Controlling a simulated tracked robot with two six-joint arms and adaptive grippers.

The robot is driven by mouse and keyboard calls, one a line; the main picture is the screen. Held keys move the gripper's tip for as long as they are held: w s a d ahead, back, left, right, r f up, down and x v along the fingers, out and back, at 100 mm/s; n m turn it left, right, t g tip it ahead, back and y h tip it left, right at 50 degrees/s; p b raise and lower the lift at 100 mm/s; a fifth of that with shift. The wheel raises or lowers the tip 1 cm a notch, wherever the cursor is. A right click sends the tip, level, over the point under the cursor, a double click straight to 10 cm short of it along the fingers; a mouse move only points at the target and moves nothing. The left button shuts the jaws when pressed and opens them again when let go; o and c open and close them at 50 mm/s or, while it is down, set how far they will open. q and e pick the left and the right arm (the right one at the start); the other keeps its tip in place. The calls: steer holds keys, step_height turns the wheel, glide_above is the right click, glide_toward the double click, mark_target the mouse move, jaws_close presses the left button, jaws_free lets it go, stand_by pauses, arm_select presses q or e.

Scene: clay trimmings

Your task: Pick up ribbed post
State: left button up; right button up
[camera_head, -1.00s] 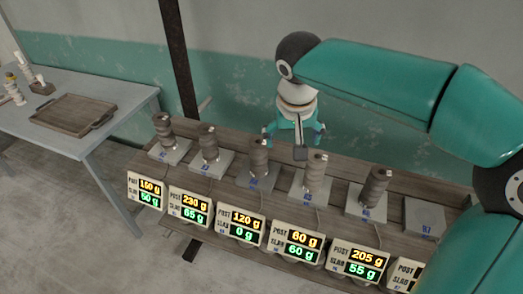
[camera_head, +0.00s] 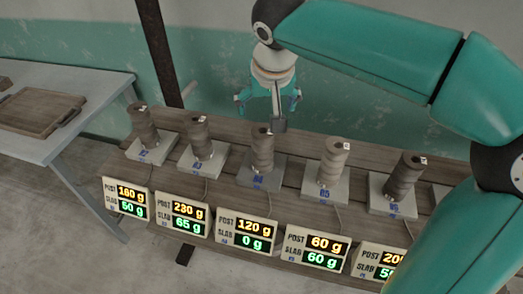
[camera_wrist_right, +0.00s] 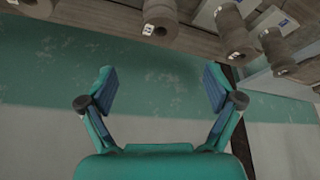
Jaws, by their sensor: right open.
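Several ribbed clay posts stand upright on grey slabs along the wooden bench. In the head view they run from a post at the left (camera_head: 143,126) through one in second place (camera_head: 201,138), a middle post (camera_head: 262,150) and a paler post (camera_head: 333,160) to a darker post (camera_head: 404,177). I cannot tell which one the task means. My right gripper (camera_head: 268,103) is open and empty, above and behind the middle post, apart from it. In the right wrist view its fingers (camera_wrist_right: 160,85) are spread over bare wall and floor, with posts (camera_wrist_right: 233,30) along the top. My left gripper is out of view.
Displays (camera_head: 245,232) with post and slab weights stand along the front of the bench (camera_head: 170,168). A table (camera_head: 50,82) with a wooden tray (camera_head: 38,115) is at the left. A dark upright (camera_head: 158,50) stands behind the bench, before the wall.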

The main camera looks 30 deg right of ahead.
mark_target(266, 130)
steer(key=x, duration=1)
steer(key=shift+s+d, duration=0.2)
steer(key=shift+s, duration=0.1)
steer(key=shift+a+p+x, duration=0.2)
steer(key=shift+p+x, duration=0.1)
steer(key=shift+x, duration=1.05)
steer(key=shift+a+p+x, duration=0.2)
steer(key=shift+p+x, duration=0.1)
steer(key=shift+x, duration=1.05)
steer(key=shift+w, duration=0.1)
jaws_close()
